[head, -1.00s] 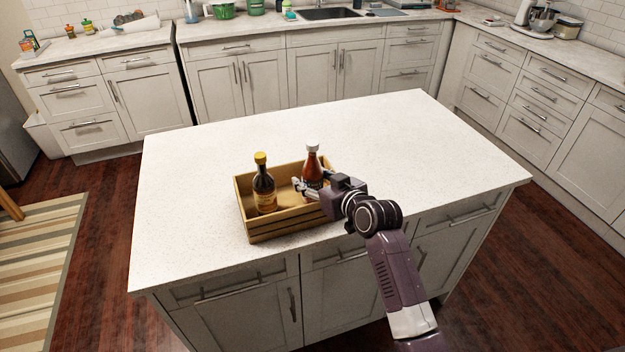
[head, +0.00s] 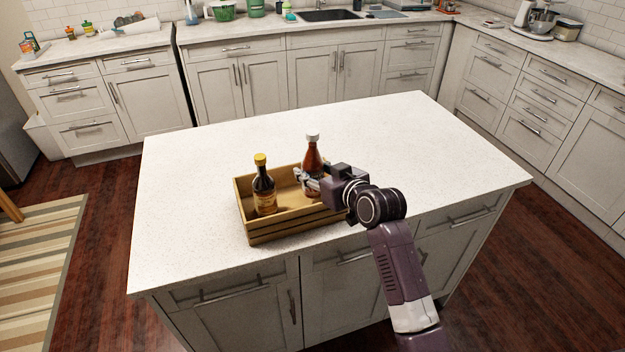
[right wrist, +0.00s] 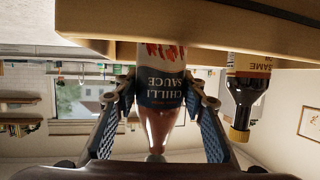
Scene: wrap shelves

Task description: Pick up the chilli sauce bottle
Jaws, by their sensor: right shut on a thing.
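The chilli sauce bottle (head: 312,157), red-brown with a white cap, stands roughly upright at the right end of the wooden crate (head: 290,222). My right gripper (head: 308,184) is shut on it from the right, around its lower body. In the right wrist view, which is upside down, the bottle (right wrist: 160,85) with its "CHILLI SAUCE" label is between the two fingers (right wrist: 160,115). Its bottom end is hidden behind the crate wall (right wrist: 110,22). My left gripper is not in view.
A dark sesame bottle with a yellow cap (head: 264,190) stands at the crate's left end; it also shows in the right wrist view (right wrist: 245,92). The crate sits near the front edge of the white island top (head: 420,140). The rest of the top is clear.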

